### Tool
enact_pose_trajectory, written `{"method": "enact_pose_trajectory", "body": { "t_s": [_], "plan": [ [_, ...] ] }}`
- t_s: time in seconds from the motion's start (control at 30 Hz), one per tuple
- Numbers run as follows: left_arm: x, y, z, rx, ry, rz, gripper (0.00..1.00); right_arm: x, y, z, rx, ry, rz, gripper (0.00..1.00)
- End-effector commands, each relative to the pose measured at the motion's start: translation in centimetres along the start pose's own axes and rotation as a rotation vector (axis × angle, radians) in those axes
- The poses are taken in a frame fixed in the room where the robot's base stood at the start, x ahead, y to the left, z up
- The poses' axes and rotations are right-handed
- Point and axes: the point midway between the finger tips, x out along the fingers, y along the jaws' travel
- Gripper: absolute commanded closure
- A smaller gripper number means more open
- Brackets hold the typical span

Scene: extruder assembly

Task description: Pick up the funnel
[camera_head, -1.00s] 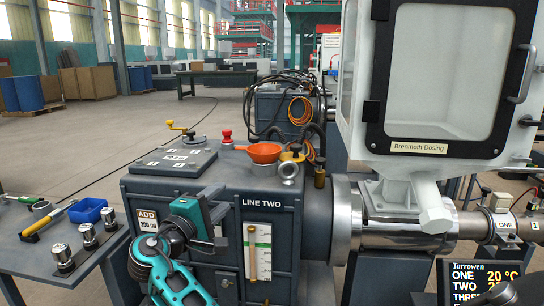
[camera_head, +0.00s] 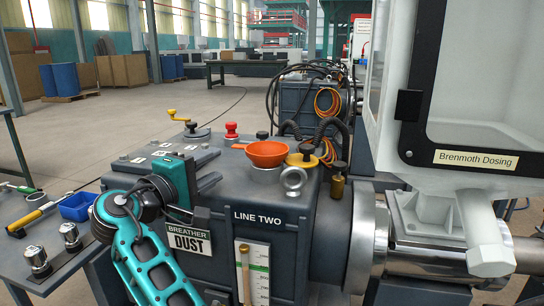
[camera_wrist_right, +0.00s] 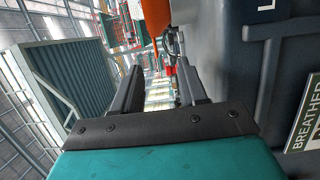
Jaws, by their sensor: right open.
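The orange funnel (camera_head: 267,153) sits on a grey round mount on top of the LINE TWO machine (camera_head: 272,218). Its handle points left. Part of an orange thing, likely the funnel (camera_wrist_right: 152,17), shows at the top of the right wrist view. My right gripper (camera_head: 207,197) is to the left of the funnel and lower, in front of the machine's face. Its jaws are open and empty, with two dark fingers apart in the right wrist view (camera_wrist_right: 160,82). My left gripper is not in view.
A yellow-capped fitting (camera_head: 300,160), an eye bolt (camera_head: 293,180) and a brass fitting (camera_head: 337,184) stand right of the funnel. A red knob (camera_head: 231,130) is behind left. The white dosing hopper (camera_head: 450,190) blocks the right. A side table with a blue tray (camera_head: 77,207) is left.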

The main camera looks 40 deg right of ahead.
Motion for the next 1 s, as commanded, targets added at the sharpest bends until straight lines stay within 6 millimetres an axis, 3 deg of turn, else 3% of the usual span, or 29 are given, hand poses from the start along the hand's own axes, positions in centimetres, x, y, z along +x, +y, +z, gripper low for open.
{"method": "enact_pose_trajectory", "body": {
  "t_s": [0.33, 0.67, 1.0],
  "plan": [
    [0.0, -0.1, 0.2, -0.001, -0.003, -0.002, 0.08, 5.9, 0.1, 0.0, 0.0, -0.003, 0.001, 0.58],
    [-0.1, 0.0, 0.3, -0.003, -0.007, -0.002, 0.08, 8.3, 0.2, 0.0, 0.001, -0.001, 0.0, 0.58],
    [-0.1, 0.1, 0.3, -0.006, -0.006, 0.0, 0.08, 12.7, 0.4, 0.0, -0.001, 0.0, 0.0, 0.58]
  ]
}}
